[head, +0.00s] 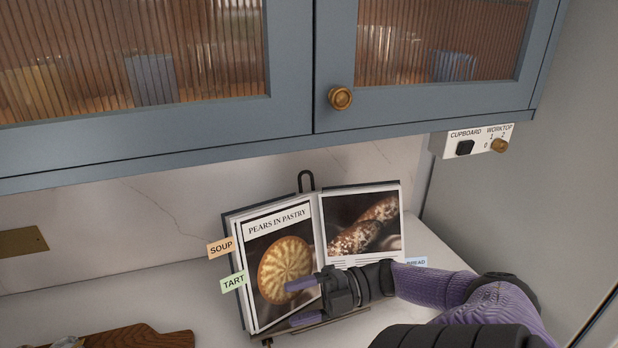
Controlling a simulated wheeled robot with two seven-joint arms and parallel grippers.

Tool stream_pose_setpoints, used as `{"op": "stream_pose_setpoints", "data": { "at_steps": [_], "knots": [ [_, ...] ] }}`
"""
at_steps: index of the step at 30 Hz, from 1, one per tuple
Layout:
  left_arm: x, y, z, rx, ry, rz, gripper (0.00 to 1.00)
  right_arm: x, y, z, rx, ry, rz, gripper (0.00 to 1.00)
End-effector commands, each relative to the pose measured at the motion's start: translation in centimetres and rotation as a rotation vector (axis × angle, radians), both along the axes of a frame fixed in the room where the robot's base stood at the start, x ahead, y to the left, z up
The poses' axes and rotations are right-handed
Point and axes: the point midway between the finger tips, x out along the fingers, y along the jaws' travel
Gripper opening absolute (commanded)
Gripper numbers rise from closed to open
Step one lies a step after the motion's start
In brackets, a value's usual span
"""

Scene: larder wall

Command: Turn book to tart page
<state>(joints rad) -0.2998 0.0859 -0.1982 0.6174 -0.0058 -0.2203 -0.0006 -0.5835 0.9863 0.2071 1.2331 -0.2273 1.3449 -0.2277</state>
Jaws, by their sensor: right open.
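The cookbook (362,214) stands open on a dark stand (306,180) against the back wall. Its left page (277,222) reads "PEARS IN PASTRY" above a round tart picture. Its right page shows two long, dark pastries or loaves. An orange SOUP tab (221,248) and a green TART tab (233,282) stick out at the left edge. A blue BREAD tab (416,262) shows at the right, partly hidden by my arm. My right gripper (295,302) is open and empty in front of the left page's lower part; I cannot tell if it touches. My left gripper is out of view.
A blue-grey cupboard with ribbed glass doors (340,98) hangs above. A switch panel (478,142) marked CUPBOARD and WORKTOP is under its right end. A wooden board (140,338) lies at lower left.

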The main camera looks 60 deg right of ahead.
Motion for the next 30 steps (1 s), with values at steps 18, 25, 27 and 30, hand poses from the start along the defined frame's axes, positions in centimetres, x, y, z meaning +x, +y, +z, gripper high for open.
{"op": "stream_pose_setpoints", "data": {
  "at_steps": [18, 25, 27, 30],
  "knots": [
    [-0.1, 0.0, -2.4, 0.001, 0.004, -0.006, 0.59, -6.0, -6.7, 0.1, 0.0, 0.0, -0.001, 0.79],
    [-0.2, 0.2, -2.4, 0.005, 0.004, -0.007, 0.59, -6.0, -6.7, 0.1, 0.0, 0.0, -0.001, 0.79],
    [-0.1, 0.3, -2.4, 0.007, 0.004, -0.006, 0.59, -6.0, -6.7, 0.1, 0.0, 0.0, -0.001, 0.79],
    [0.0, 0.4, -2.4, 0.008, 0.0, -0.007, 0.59, -6.0, -6.7, 0.1, 0.0, 0.0, -0.001, 0.79]
  ]
}}
